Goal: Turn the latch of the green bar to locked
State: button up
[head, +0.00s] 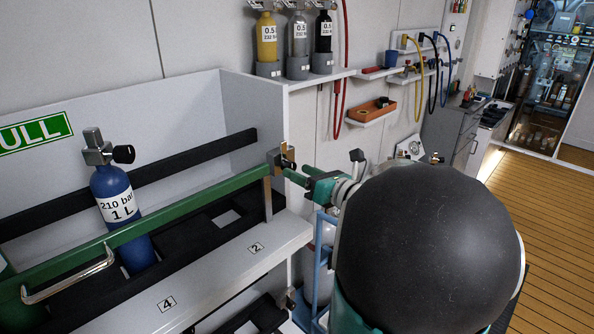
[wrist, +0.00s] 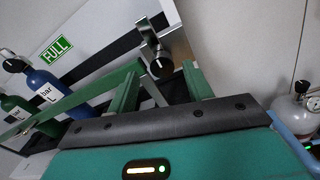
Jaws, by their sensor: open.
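The green bar (head: 180,207) runs across the front of the cylinder rack. It also shows in the wrist view (wrist: 88,96). The latch (head: 284,160) sits at the bar's right end, a metal fitting with a dark knob. In the wrist view the latch knob (wrist: 159,66) is black with a small light mark; its exact setting is too small to tell. My gripper (head: 297,172) is close to the latch, on its right in the head view. In the wrist view my gripper (wrist: 163,66) is open, and the knob appears between its green fingertips. No contact is visible.
A blue cylinder (head: 116,190) stands behind the bar on the white rack (head: 226,255). Small cylinders (head: 298,40) stand on a wall shelf above the latch. A red hose (head: 337,105) hangs to the right. The wooden floor at the right is clear.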

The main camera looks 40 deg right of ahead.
jog(key=shift+w, duration=1.05)
jog(key=c, duration=1)
jog(key=shift+n, duration=0.5)
jog(key=n, duration=0.3)
jog(key=shift+n, duration=0.4)
jog(key=n, duration=0.8)
jog(key=shift+n, duration=0.3)
jog(key=n, duration=0.4)
jog(key=shift+a+h, duration=0.1)
jog(key=shift+h, duration=0.2)
